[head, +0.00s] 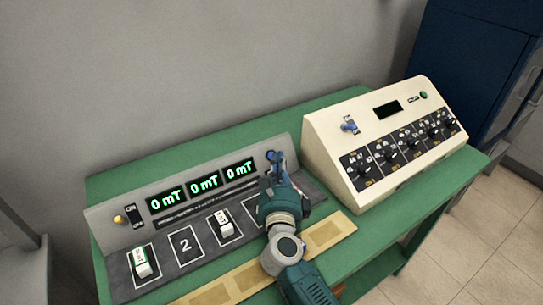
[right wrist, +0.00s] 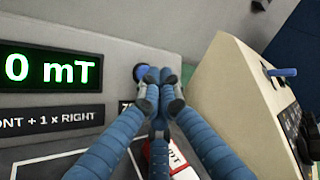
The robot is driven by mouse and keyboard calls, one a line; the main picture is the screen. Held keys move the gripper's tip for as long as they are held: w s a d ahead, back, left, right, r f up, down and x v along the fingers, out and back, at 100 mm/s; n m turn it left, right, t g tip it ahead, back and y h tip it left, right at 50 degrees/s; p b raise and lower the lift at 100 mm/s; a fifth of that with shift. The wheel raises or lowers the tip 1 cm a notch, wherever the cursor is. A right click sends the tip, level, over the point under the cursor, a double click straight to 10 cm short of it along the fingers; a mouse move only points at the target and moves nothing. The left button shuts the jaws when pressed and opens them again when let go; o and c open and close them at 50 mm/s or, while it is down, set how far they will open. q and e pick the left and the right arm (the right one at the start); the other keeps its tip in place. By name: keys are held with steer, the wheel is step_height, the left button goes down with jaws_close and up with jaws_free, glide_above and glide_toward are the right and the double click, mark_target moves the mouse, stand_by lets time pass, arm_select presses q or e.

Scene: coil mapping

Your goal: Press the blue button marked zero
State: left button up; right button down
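The blue button (right wrist: 140,72) is on the sloped grey panel, right of the last display, in the right wrist view. It is partly covered by my fingers. A label just below it is mostly hidden, so I cannot read it. My right gripper (right wrist: 166,88) has its blue fingers drawn together with nothing between them. Its tips are right beside the button; I cannot tell if they touch it. In the head view my right gripper (head: 277,164) reaches up over the grey console (head: 110,222) to the button area. My left gripper is not in view.
Three displays (head: 204,184) read 0 mT. White blocks stand on the front pads, one (right wrist: 160,158) under my fingers. A cream control box (head: 320,150) with several dials stands close on the right, on the green table (head: 130,180).

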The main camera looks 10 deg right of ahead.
stand_by(0.4)
steer(key=shift+w+a+f, duration=0.1)
steer(key=shift+w+f, duration=0.15)
steer(key=shift+w, duration=0.05)
steer(key=shift+w+a+f+b, duration=0.15)
steer(key=shift+f+b, duration=0.3)
steer(key=shift+f, duration=0.05)
stand_by(1.1)
steer(key=shift+s+f+p, duration=0.2)
steer(key=shift+f+p, duration=0.05)
steer(key=shift+p, duration=0.1)
steer(key=shift+s+d+r, duration=0.1)
steer(key=shift+s+d, duration=0.05)
steer(key=shift+d, duration=0.05)
steer(key=s+d+r+p, duration=0.1)
steer(key=p, duration=0.1)
steer(key=s+d+r+p, duration=0.1)
steer(key=s+r+p, duration=0.1)
steer(key=shift+s, duration=0.2)
steer(key=shift+s+r+p, duration=0.4)
steer(key=shift+s+p, duration=0.1)
steer(key=shift+p, duration=0.05)
